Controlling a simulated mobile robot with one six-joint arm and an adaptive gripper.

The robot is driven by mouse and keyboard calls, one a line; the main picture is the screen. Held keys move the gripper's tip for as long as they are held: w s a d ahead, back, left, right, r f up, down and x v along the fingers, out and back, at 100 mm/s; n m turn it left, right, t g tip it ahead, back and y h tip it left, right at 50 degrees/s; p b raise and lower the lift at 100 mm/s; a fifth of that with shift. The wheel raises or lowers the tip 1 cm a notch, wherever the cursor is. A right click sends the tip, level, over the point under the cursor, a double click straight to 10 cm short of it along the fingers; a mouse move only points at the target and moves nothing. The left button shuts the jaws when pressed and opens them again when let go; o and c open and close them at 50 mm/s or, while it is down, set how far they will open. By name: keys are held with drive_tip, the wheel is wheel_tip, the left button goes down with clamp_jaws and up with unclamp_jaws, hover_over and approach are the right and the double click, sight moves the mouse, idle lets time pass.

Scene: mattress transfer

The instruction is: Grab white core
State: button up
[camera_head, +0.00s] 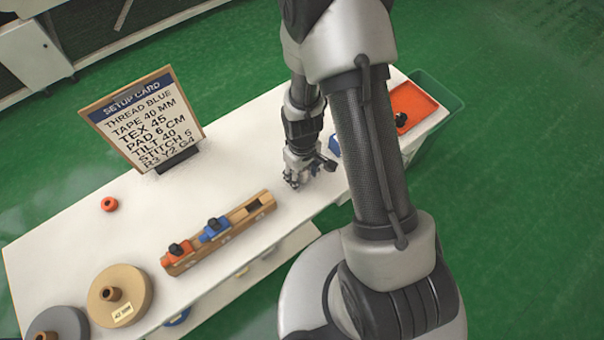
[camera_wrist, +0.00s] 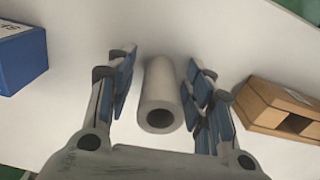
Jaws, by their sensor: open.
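The white core (camera_wrist: 161,92) is a pale hollow tube lying on the white table. In the wrist view it sits between the two fingers of my gripper (camera_wrist: 160,85), with a narrow gap on each side. My gripper is open around it and holds nothing. In the head view my gripper (camera_head: 298,180) is low over the table, right of the wooden rack, and the core is hidden behind it or too small to tell.
A wooden rack (camera_head: 240,213) with orange and blue blocks stands left of my gripper and also shows in the wrist view (camera_wrist: 262,112). A blue box (camera_wrist: 22,62) is on the other side.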

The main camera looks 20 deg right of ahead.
drive_tip(key=shift+c, duration=0.6)
drive_tip(key=c, duration=1)
drive_tip(key=shift+r, duration=0.15)
